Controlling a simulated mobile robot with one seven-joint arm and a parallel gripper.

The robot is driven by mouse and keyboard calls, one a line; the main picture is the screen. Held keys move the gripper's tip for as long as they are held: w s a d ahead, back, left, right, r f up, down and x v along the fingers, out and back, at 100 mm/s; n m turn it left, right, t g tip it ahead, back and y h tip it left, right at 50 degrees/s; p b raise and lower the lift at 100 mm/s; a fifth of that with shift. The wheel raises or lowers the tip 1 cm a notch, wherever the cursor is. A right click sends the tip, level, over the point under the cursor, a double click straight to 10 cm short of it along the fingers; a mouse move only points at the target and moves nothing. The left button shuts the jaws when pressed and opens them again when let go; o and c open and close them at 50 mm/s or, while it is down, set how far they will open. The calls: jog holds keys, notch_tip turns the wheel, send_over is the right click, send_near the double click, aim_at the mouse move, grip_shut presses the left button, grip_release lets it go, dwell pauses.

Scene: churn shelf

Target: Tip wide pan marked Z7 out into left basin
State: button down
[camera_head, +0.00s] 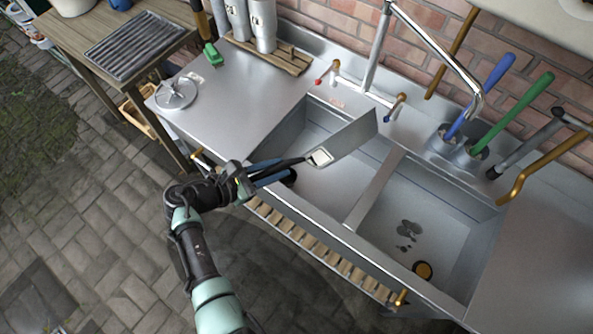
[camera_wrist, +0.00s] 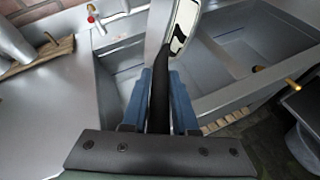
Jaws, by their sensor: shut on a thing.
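My gripper (camera_head: 272,171) is shut on the dark handle of a grey pan (camera_head: 352,138). In the wrist view the handle (camera_wrist: 160,85) runs between the blue fingers (camera_wrist: 159,100). The pan is steeply tilted, nearly on edge, above the left basin (camera_head: 322,200). A pale label (camera_head: 320,157) sits by the handle, but its marking is not legible. The pan also shows in the wrist view (camera_wrist: 158,30). I cannot see whether anything is inside it. The pan hides part of the left basin, whose visible floor looks bare.
A divider (camera_head: 372,192) separates the right basin (camera_head: 465,220), which holds dark blotches and a drain. The tall faucet (camera_head: 376,45) and small taps stand behind. A round metal lid (camera_head: 176,94) lies on the left counter. Blue and green handles (camera_head: 515,112) rise at the back right.

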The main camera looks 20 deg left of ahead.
jog(key=shift+s+a+r+m+t+y+b, duration=0.15)
jog(key=shift+m+t+y, duration=0.1)
jog(key=shift+m, duration=0.15)
jog(key=shift+s+d+m+t+y+b, duration=0.15)
jog(key=shift+m+t+y, duration=0.1)
jog(key=shift+m, duration=0.15)
jog(key=m+t+y+b, duration=0.1)
jog(key=m+b, duration=0.1)
jog(key=shift+s+d+r+b, duration=0.1)
jog(key=shift+d+b, duration=0.05)
jog(key=shift+b, duration=0.2)
jog(key=m+t+b, duration=0.1)
jog(key=b, duration=0.1)
jog(key=m+y+b, duration=0.1)
jog(key=b, duration=0.1)
jog(key=d+m+t+b, duration=0.1)
jog(key=m+b, duration=0.1)
jog(key=shift+s+r+t, duration=0.2)
jog(key=shift+s+t, duration=0.1)
jog(key=shift+s, duration=0.05)
jog(key=shift+s+d+r+m+t+y+b, duration=0.1)
jog(key=shift+r+m+t+y+b, duration=0.25)
jog(key=shift+m+b, duration=0.55)
